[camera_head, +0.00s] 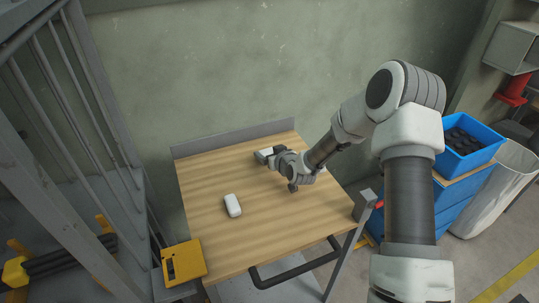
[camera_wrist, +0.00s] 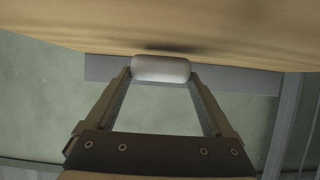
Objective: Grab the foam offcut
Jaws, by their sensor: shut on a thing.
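My gripper (camera_head: 265,156) is over the back part of the wooden tabletop (camera_head: 215,238). In the wrist view its two fingers (camera_wrist: 160,72) are closed on the sides of a pale, rounded block, which I take for the foam offcut (camera_wrist: 160,68). A dark shadow lies on the wood beside the block; I cannot tell whether the block touches the table. In the head view the offcut is small and partly hidden by my gripper. A second white rounded block (camera_head: 232,205) lies on the tabletop, apart from my gripper, nearer the front left.
A low grey rail (camera_head: 232,138) runs along the table's back edge, before a green wall. A yellow box (camera_head: 184,262) is at the front left corner. Blue crates (camera_head: 468,150) stand at the right. The middle and front of the tabletop are mostly clear.

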